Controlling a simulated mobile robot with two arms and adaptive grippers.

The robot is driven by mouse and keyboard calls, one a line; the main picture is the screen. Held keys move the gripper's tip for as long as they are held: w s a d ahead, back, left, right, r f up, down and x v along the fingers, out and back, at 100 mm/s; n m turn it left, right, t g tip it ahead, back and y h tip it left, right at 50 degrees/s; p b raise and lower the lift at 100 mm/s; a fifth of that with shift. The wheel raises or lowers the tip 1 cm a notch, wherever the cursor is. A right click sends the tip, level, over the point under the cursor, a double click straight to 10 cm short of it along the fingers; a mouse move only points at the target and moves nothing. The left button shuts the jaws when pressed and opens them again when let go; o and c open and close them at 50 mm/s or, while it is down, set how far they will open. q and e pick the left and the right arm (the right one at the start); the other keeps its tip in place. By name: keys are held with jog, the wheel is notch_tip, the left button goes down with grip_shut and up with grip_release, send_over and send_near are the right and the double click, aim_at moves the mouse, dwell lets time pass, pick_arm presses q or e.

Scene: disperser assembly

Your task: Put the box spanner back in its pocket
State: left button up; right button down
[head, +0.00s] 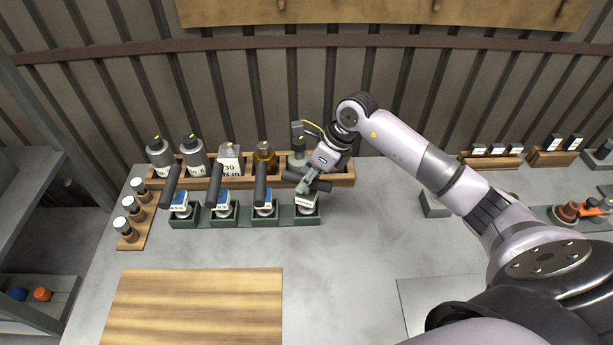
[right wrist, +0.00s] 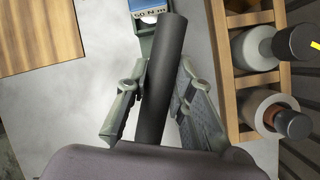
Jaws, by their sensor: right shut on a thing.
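The box spanner I take to be the tool with the dark cylindrical handle (right wrist: 165,75) in my right gripper (right wrist: 158,105). The fingers stand on either side of the handle in the right wrist view. In the head view the right gripper (head: 306,182) is over the rightmost pocket of the green rack (head: 244,220). A pale label (head: 307,201) shows just below the gripper, at the pocket. How deep the tool sits is hidden. My left gripper is not in view.
Similar black-handled tools (head: 222,186) with blue labels stand in the pockets to the left. Behind them a wooden rack (head: 340,180) holds several bottles. A small wooden holder with jars (head: 130,205) stands at left.

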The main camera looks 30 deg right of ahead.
jog(key=shift+f, duration=0.2)
jog(key=c, duration=1.4)
grip_release()
jog(key=shift+r, duration=0.2)
jog(key=shift+d+r, duration=0.15)
jog(key=shift+r, duration=0.05)
jog(key=b+v, duration=0.3)
jog(key=v, duration=0.8)
jog(key=shift+r, duration=0.25)
jog(key=shift+s+f, duration=0.1)
jog(key=shift+s, duration=0.05)
